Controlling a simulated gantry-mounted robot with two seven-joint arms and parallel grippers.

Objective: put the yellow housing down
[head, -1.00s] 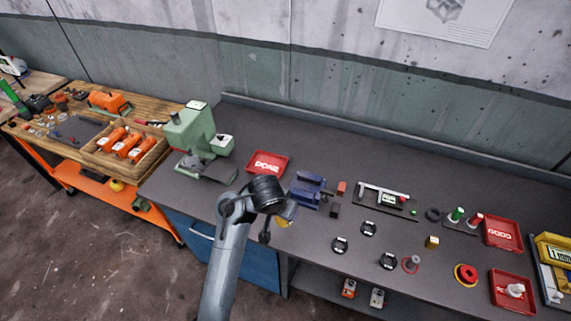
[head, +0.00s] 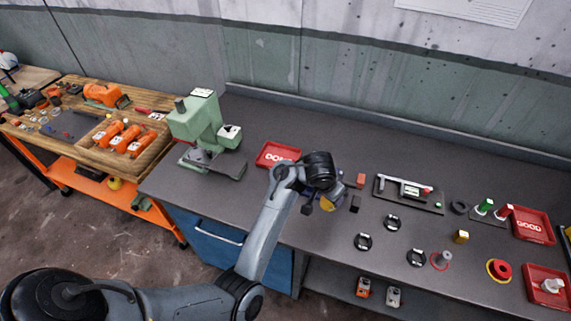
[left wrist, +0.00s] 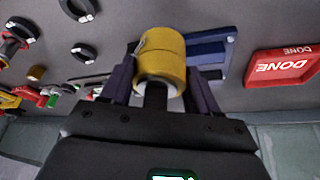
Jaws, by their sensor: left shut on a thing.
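The yellow housing (left wrist: 160,55) is a short cylinder held between the dark fingers of my left gripper (left wrist: 162,88). In the head view, my wrist mostly covers the housing (head: 327,204). The left gripper (head: 318,202) is shut on it, over the bench near the blue fixture. The blue fixture (left wrist: 212,47) shows behind and beside the housing in the left wrist view; my arm mostly hides it in the head view. I cannot tell whether the housing touches the fixture or the bench. My right gripper is not in view.
A red DONE tray (head: 277,153) lies left of my wrist, beside a green press (head: 205,135). Black rings (head: 364,241), a gauge stand (head: 408,192), a brass block (head: 461,237) and a red GOOD tray (head: 531,224) lie to the right. The bench's back strip is clear.

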